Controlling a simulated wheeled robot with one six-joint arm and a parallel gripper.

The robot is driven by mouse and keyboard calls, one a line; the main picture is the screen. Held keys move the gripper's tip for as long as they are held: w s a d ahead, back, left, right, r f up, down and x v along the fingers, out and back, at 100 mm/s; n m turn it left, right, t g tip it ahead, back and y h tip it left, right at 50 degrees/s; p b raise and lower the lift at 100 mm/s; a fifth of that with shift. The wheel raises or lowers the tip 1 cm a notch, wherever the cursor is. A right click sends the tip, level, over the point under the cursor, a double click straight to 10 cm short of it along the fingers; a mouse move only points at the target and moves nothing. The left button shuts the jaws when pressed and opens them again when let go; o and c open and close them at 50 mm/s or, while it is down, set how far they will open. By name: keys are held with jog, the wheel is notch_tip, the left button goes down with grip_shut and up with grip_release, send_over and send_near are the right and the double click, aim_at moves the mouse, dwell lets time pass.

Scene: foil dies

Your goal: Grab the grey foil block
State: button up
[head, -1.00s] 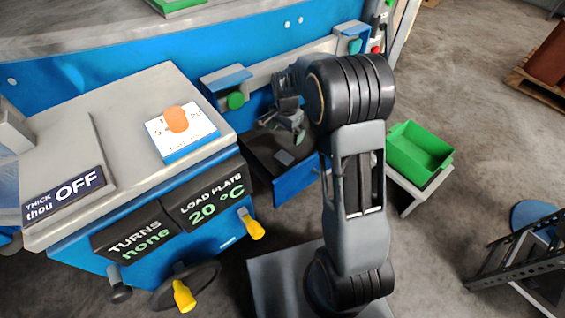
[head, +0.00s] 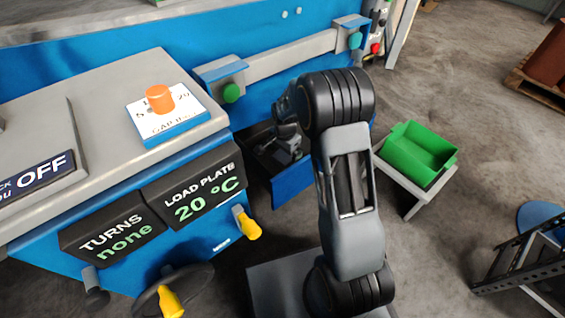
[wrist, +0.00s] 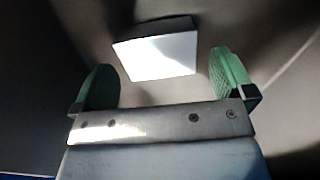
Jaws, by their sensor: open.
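The grey foil block (wrist: 156,56) shows in the wrist view as a small block with a bright, shining face and a darker top. It lies on a dark grey surface. My gripper (wrist: 165,78) is open, with one green-padded finger on each side of the picture. The block appears ahead of and between the fingers, with clear gaps to both and no visible contact. In the head view my gripper (head: 289,147) reaches down into an open blue-fronted drawer (head: 293,191). I cannot make out the block there.
Drawer walls and the blue machine body (head: 200,255) stand close around my gripper. A green bin (head: 418,152) sits on a stand to the right. Yellow-handled controls (head: 247,225) stick out at the left. Open floor lies at the right.

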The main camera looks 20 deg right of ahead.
notch_tip(320, 180, down, 2)
jog(key=shift+f, duration=0.1)
jog(key=shift+c, duration=0.4)
jog(key=c, duration=0.8)
jog(key=shift+c, duration=0.2)
